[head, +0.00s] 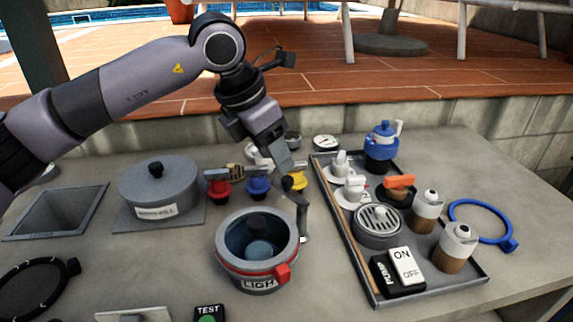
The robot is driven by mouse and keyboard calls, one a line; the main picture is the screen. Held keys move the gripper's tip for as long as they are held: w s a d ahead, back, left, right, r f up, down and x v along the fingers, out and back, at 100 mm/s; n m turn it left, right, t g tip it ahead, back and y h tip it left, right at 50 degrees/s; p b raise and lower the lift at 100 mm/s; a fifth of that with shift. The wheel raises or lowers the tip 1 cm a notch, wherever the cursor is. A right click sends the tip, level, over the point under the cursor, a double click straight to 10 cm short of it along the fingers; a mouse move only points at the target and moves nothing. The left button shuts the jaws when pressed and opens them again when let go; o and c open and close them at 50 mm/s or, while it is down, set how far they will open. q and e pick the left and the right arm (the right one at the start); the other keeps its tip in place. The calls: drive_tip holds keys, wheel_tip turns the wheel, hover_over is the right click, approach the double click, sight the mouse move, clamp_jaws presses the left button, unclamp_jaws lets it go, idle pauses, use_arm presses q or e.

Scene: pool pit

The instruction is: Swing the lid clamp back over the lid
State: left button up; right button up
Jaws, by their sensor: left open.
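A grey round housing (256,268) labelled "LIGH…" stands at the centre front. It has a red band with a red latch block (283,273), and a dark blue, knobbed piece (258,245) sits inside its rim. A dark upright lever (301,212), which looks like the lid clamp, stands at the housing's right rear side, off the opening. My left gripper (283,168) is open and points down just above and behind the lever. Its fingers overlap the lever's top in the picture; I cannot tell whether they touch. My right gripper is not in view.
Red (219,190), blue (258,188) and yellow (295,181) valve handles sit behind the housing. A lidded grey pot (158,187) stands left. A tray (374,297) of fittings lies right, a blue ring (481,237) beyond it. A black ring (40,262) lies front left.

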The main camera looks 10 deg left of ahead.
sight(287, 179)
use_arm(q)
drive_tip(key=x, duration=0.5)
drive_tip(key=shift+d+f+p, duration=0.15)
drive_tip(key=shift+f+p, duration=0.15)
drive_tip(key=shift+p, duration=0.05)
clamp_jaws()
